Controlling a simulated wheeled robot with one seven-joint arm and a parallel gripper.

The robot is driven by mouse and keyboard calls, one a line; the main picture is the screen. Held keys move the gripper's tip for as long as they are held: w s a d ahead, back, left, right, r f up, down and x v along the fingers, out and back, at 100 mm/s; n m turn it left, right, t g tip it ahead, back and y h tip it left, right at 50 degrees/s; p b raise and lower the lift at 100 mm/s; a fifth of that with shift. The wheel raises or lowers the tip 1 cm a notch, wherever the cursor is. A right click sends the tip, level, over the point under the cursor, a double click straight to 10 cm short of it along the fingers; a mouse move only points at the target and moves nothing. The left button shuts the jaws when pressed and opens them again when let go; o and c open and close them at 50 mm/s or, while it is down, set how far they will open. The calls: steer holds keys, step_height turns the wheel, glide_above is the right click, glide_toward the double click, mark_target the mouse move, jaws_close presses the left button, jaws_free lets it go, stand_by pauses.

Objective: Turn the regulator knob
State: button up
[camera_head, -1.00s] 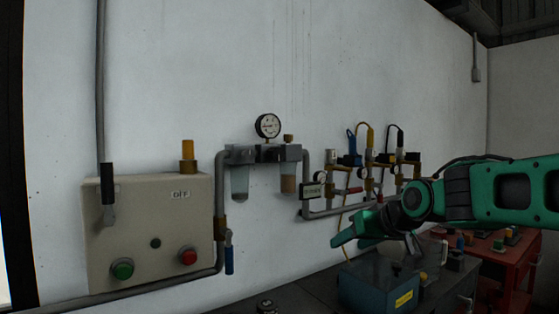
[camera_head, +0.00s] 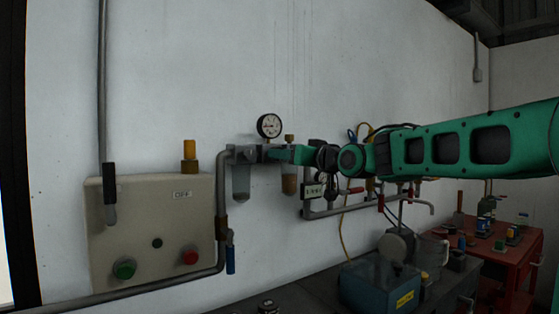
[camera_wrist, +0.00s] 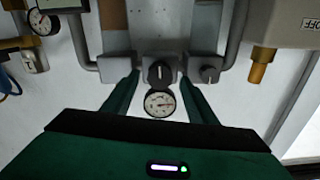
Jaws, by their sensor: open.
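The regulator knob (camera_wrist: 160,72) shows in the wrist view as a black round knob with a pale pointer line, on a grey block of the wall unit (camera_head: 240,153). A round white-faced gauge (camera_wrist: 160,103) is beside it, and shows above the unit in the head view (camera_head: 269,125). My gripper (camera_wrist: 159,80) is open, with one green finger on each side of the knob. I cannot tell whether the fingers touch it. In the head view my gripper (camera_head: 278,153) reaches the unit from the right and hides the knob.
A second dark knob (camera_wrist: 210,74) sits on the neighbouring block, close to one finger. A control box (camera_head: 145,230) with green and red buttons is at left. Pipes and valves run to the right. A blue box (camera_head: 375,287) stands on the bench below.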

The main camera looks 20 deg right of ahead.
steer(key=shift+x, duration=1.4)
steer(key=c, duration=1)
steer(key=shift+c, duration=0.2)
steer(key=shift+m, duration=0.4)
steer(key=m, duration=1.9)
steer(key=shift+d+f+m, duration=0.2)
steer(key=shift+m, duration=0.1)
